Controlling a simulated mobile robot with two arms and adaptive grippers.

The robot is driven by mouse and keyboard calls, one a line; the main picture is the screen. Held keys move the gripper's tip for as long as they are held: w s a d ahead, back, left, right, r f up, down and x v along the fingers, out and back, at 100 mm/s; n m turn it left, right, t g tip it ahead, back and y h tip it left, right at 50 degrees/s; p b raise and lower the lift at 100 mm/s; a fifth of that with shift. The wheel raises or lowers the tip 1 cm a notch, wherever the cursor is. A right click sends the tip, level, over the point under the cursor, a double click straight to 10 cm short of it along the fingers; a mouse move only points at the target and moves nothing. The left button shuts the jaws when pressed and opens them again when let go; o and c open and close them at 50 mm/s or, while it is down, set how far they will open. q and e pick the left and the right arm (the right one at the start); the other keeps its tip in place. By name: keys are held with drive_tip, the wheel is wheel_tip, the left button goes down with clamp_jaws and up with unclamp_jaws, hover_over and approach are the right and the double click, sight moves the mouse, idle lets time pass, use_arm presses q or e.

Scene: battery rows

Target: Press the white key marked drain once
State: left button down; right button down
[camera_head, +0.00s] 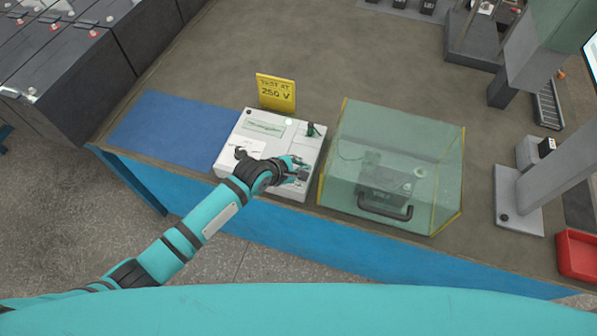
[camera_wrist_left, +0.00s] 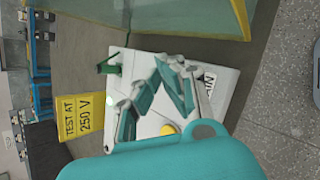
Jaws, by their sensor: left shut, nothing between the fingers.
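A white tester box (camera_head: 232,155) with a small display (camera_head: 264,127) stands on the bench in the head view. My left gripper (camera_head: 300,173) is shut and empty over the box's front right part. In the left wrist view the shut gripper (camera_wrist_left: 163,78) is over the white box (camera_wrist_left: 140,62), and its fingers cover part of the panel. A yellow round part (camera_wrist_left: 167,130) and a partly hidden dark-lettered label (camera_wrist_left: 209,80) show beside the fingers. I cannot make out the drain key; the gripper may hide it. I cannot tell whether the fingertips touch the panel. My right gripper is not in view.
A yellow sign (camera_head: 276,92) reading TEST AT 250 V stands behind the box. A clear cover (camera_head: 400,125) with yellow edges stands close on its right, over a dark device. A blue mat (camera_head: 165,125) lies left. A red bin (camera_head: 577,255) is far right.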

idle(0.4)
use_arm(q)
drive_tip(key=shift+f, duration=0.1)
drive_tip(key=shift+f, duration=0.35)
drive_tip(key=shift+f, duration=0.4)
idle(0.6)
idle(0.3)
drive_tip(key=shift+r+p, duration=0.85)
drive_tip(key=shift+p, duration=0.1)
